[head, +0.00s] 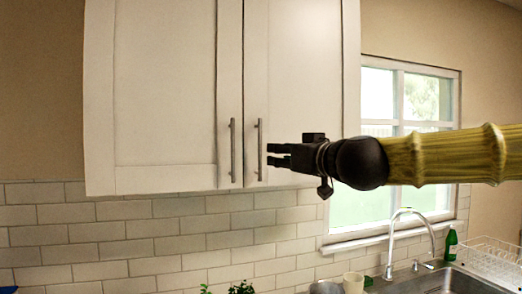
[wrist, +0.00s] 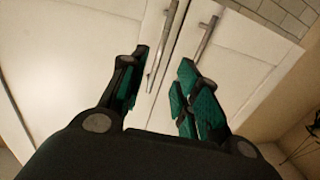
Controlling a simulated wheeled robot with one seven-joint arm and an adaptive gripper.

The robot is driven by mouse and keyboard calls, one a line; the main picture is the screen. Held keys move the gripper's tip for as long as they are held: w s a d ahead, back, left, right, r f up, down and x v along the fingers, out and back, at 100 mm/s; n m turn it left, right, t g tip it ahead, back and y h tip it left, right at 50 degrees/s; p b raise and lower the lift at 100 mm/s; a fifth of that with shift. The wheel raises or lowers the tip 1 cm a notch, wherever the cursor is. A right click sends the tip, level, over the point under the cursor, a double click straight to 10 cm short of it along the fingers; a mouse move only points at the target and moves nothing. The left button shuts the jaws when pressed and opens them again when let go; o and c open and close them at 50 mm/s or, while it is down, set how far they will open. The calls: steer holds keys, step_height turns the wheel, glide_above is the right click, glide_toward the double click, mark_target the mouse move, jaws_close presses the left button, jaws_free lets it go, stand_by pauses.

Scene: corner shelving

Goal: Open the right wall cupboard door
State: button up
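The white wall cupboard has two shut doors. The right door (head: 303,80) carries a vertical metal bar handle (head: 259,150) near its inner edge. My gripper (head: 268,155) reaches in from the right, with its two dark fingertips just beside the lower part of that handle. In the wrist view my gripper (wrist: 158,78) is open. Two bar handles show beyond the fingers there, and the nearer handle (wrist: 165,45) runs close to the left fingertip. I cannot tell whether a finger touches it.
The left door (head: 165,85) has its own handle (head: 232,150) close by. A window (head: 405,100) lies behind my arm at the right. Below are a tiled wall (head: 150,235), a faucet (head: 405,230), a sink (head: 440,282) and a dish rack (head: 490,262).

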mark_target(261, 150)
steer(key=x, duration=0.2)
steer(key=p+x, duration=0.1)
steer(key=x, duration=0.1)
steer(key=p+x, duration=0.1)
steer(key=x, duration=0.1)
steer(key=shift+w+r, duration=0.1)
steer(key=shift+r, duration=0.25)
steer(key=shift+p+x, duration=0.9)
steer(key=shift+x, duration=1.5)
steer(key=shift+f, duration=0.15)
steer(key=shift+c, duration=0.5)
jaws_close()
